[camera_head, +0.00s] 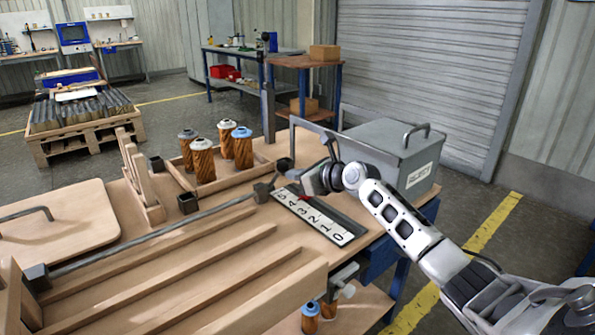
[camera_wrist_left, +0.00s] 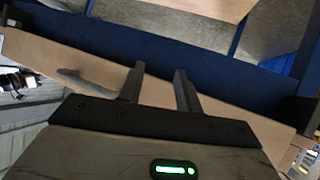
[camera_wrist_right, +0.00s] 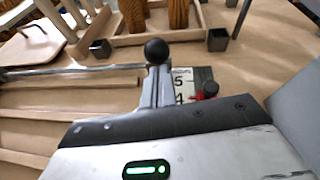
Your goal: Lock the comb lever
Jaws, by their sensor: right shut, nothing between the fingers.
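The comb lever is a grey bar (camera_head: 160,235) along the wooden comb rack (camera_head: 170,290), with a short arm at its right end rising to a black ball knob (camera_head: 285,163). In the right wrist view the knob (camera_wrist_right: 157,50) shows just beyond my right fingertips. My right gripper (camera_head: 298,182) is shut and empty, close beside the knob; I cannot tell whether they touch. My left gripper (camera_wrist_left: 155,82) is open and empty in its wrist view, above a wooden surface edge; it does not show in the head view.
A number scale (camera_head: 320,215) with a red marker lies right of the lever. Behind it are a grey lidded bin (camera_head: 395,160) and a wooden tray (camera_head: 260,163) of filter cartridges. A wooden lid with a handle (camera_head: 60,220) lies at left.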

